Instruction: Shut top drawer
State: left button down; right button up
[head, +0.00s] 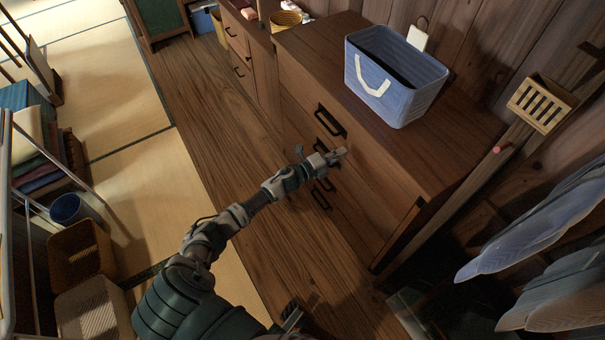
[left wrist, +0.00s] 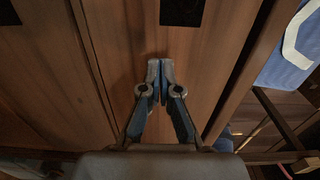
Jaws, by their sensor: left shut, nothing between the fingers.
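A wooden chest of drawers (head: 440,160) stands against the plank wall in the head view. Its top drawer (head: 300,88) has a dark handle (head: 330,122); more dark handles show below it. I see no clear gap at the top drawer's edge, and I cannot tell whether it is fully shut. Contact is unclear.
A blue basket (head: 410,95) with a white handle stands on the chest top. A slatted wooden box (head: 541,103) hangs on the wall at right, above hanging pale blue cloth (head: 535,230). Bare floorboards (head: 190,110) lie left of the chest, with tatami beyond.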

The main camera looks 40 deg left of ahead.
pick_arm(q)
jog(key=p+v, duration=0.1)
jog(key=v, duration=1)
pick_arm(e)
jog(key=s+d+g, duration=0.1)
jog(key=s+g, duration=0.1)
jog(key=s, duration=0.4)
jog(key=shift+d+f+g+h, duration=0.15)
jog(key=shift+d+g+h, duration=0.1)
jog(key=shift+g+h, duration=0.15)
